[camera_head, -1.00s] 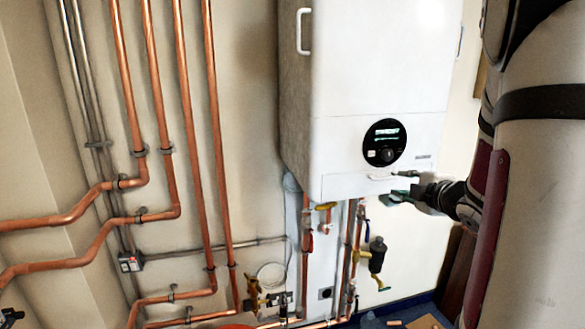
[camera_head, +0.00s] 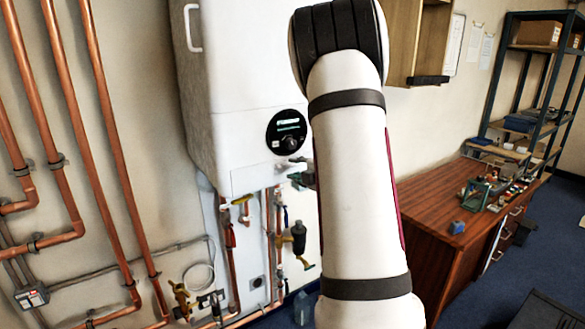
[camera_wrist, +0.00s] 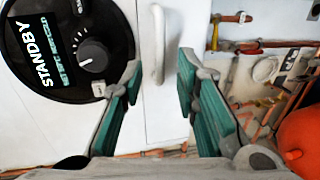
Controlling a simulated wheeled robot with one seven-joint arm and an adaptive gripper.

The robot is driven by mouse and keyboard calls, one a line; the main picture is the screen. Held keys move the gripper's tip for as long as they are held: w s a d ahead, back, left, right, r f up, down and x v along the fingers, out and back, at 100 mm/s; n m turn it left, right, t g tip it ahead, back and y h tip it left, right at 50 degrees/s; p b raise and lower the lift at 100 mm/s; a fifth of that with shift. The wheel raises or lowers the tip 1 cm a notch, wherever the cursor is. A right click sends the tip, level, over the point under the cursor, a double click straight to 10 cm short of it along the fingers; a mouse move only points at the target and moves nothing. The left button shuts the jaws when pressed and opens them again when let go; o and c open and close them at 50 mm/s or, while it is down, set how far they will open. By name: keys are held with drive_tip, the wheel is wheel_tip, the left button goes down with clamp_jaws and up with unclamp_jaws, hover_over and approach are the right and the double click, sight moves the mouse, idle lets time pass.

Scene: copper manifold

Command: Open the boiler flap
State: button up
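The white boiler (camera_head: 245,90) hangs on the wall in the head view, with a round black control dial (camera_head: 286,131) on its front. The flap (camera_head: 252,179) is the low front panel below the dial and looks shut. My gripper (camera_head: 301,174) is at the flap's right side, partly hidden by my arm. In the wrist view the flap's white bar handle (camera_wrist: 159,45) lies ahead of the gap between the green fingers of my gripper (camera_wrist: 161,95). The fingers are apart, with no visible grip on the handle. The dial (camera_wrist: 72,45) reads STANDBY.
Copper pipes (camera_head: 110,150) run along the wall at left. Valves (camera_head: 298,238) and pipes hang below the boiler. A wooden desk (camera_head: 430,200) with small items, a wall cabinet (camera_head: 418,35) and a shelf rack (camera_head: 540,60) stand at right. A red rounded object (camera_wrist: 302,140) is at the wrist view's right.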

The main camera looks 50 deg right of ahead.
sight(290, 172)
drive_tip(key=shift+x, duration=1.35)
drive_tip(key=shift+c, duration=0.4)
clamp_jaws()
drive_tip(key=shift+f+b, duration=0.15)
drive_tip(key=shift+b, duration=0.15)
